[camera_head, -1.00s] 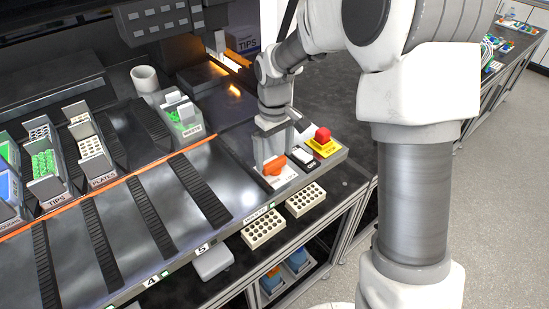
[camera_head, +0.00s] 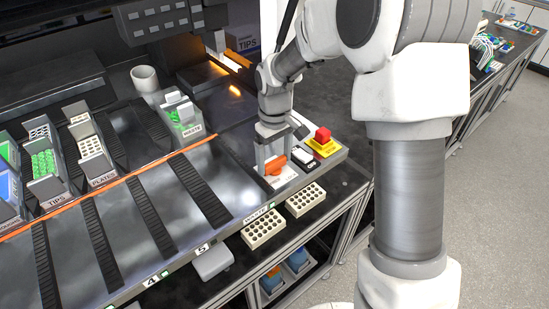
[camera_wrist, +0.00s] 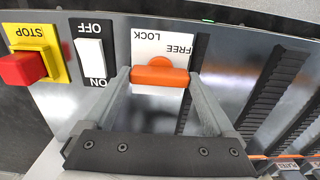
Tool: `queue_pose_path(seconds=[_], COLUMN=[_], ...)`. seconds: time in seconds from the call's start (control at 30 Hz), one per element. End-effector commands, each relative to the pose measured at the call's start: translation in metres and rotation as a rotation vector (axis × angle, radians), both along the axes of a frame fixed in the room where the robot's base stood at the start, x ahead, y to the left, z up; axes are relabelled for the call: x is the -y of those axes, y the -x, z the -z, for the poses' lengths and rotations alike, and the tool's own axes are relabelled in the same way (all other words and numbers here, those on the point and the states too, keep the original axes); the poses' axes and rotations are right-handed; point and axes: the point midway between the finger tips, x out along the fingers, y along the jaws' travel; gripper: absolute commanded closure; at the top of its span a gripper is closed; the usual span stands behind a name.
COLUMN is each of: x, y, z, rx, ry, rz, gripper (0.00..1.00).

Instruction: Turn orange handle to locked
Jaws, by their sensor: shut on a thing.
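The orange handle (camera_wrist: 160,76) sits on a white plate (camera_wrist: 147,45) marked LOCK and FREE, which appears upside down in the wrist view. The handle's bar lies crosswise in that view, with its round hub just behind it. My gripper (camera_wrist: 160,78) is shut on the handle, one finger at each end of the bar. In the head view the handle (camera_head: 275,165) shows between the fingers of my gripper (camera_head: 273,168) at the front right corner of the deck. The handle's pointing direction relative to the two words is hard to tell.
A white OFF/ON rocker switch (camera_wrist: 90,57) is beside the plate, and a red stop button (camera_wrist: 20,69) on a yellow base lies beyond it. Black ribbed rails (camera_wrist: 275,80) lie on the other side. Perforated white racks (camera_head: 264,229) stand below the deck's front edge.

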Motion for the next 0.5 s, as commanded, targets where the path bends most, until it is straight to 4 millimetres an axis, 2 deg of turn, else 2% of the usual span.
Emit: queue_pose_path(seconds=[0.27, 0.5], x=[-0.0005, -0.0006], y=[-0.0002, -0.0004], z=[-0.0002, -0.0002], rx=[0.001, 0.002], ry=[-0.001, 0.000], rz=[0.075, 0.250], gripper=[0.66, 0.66])
